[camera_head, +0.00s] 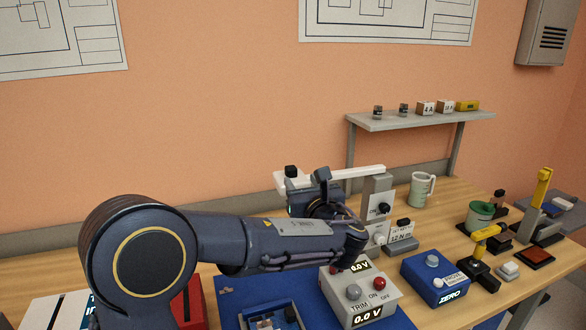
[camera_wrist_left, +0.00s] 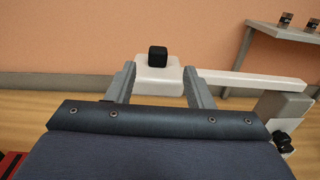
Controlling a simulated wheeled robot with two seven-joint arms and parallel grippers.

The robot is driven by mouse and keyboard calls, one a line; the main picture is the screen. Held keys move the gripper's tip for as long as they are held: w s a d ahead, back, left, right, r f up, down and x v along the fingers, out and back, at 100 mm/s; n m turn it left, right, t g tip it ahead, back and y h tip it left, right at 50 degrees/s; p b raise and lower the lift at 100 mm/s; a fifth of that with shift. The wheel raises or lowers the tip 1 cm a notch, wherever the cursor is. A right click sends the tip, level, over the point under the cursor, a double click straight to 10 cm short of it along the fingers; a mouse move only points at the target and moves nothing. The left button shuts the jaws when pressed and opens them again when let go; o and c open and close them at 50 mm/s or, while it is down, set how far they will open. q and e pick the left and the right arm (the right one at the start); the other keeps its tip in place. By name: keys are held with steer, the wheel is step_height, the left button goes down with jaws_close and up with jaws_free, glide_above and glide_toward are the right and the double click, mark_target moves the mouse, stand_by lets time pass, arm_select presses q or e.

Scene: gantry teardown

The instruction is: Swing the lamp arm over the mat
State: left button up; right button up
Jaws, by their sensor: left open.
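The white lamp arm (camera_head: 345,174) reaches left from the top of a grey post (camera_head: 377,200), roughly along the wall and behind the blue mat (camera_head: 232,287). A black knob (camera_head: 291,171) stands on the white lamp head at its left end. The lamp arm also shows in the left wrist view (camera_wrist_left: 255,82), with the knob (camera_wrist_left: 158,56) above the white head (camera_wrist_left: 158,77). My left gripper (camera_head: 308,190) is open at the lamp head. Its fingers (camera_wrist_left: 160,90) appear on either side of the head; contact is unclear. My forearm hides part of the mat.
A grey meter box (camera_head: 358,292) stands on the mat's right side, and a blue tray (camera_head: 268,316) lies at its front. A blue ZERO box (camera_head: 435,277), a mug (camera_head: 422,189) and yellow-handled tools (camera_head: 486,233) stand to the right. A shelf (camera_head: 420,120) is behind.

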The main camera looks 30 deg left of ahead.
mark_target(293, 170)
arm_select(q)
steer(key=p+x, duration=0.1)
steer(key=x, duration=0.6)
steer(key=shift+a+p, duration=0.25)
steer(key=shift+p, duration=0.05)
jaws_close()
